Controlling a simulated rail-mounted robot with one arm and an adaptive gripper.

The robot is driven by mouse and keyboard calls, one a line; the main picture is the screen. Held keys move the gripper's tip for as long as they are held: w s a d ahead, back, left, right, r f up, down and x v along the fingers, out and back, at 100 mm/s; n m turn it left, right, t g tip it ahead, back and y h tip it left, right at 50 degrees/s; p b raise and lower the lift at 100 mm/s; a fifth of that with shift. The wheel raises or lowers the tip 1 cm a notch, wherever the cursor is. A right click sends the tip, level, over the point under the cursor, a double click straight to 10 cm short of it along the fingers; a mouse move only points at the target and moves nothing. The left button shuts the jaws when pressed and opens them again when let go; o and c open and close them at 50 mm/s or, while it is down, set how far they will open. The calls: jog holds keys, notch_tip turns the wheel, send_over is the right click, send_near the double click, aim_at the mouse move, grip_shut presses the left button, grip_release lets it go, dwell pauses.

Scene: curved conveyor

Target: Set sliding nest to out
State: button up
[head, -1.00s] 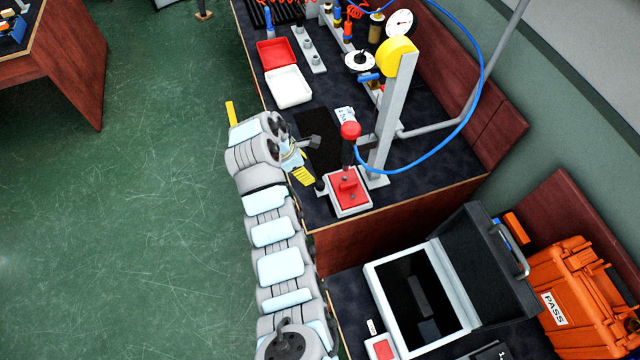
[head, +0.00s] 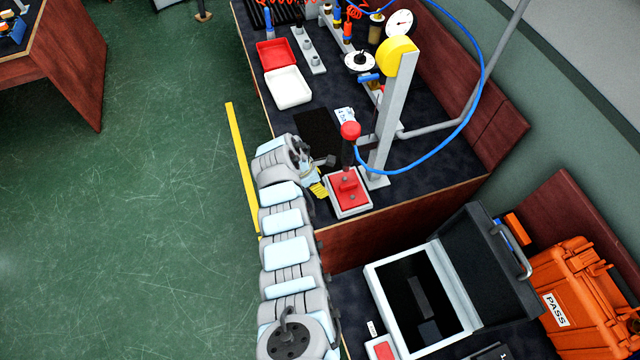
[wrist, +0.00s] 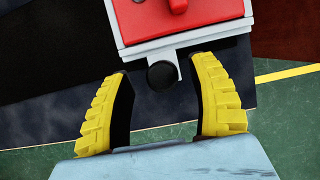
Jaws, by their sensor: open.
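The sliding nest (head: 347,187) is a red block in a pale grey frame, under the red-knobbed press at the bench's near corner. In the wrist view its red top (wrist: 190,18) is cut off by the upper edge. A round black knob (wrist: 162,75) sticks out from the frame's front. My gripper (head: 318,190) is at the nest's left side in the head view. In the wrist view its yellow ribbed fingers stand open on both sides of the knob, with gaps to it. In the head view the knob is hidden or too small to tell.
The press lever with its red ball (head: 350,131) rises over the nest, beside a grey post (head: 391,120). A blue hose (head: 470,110) loops overhead. A black mat (head: 317,130) and a white tray (head: 288,87) lie farther back. Open floor is at left.

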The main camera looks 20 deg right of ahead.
jog(key=shift+s+d+f, duration=0.15)
jog(key=shift+f, duration=0.3)
grip_shut()
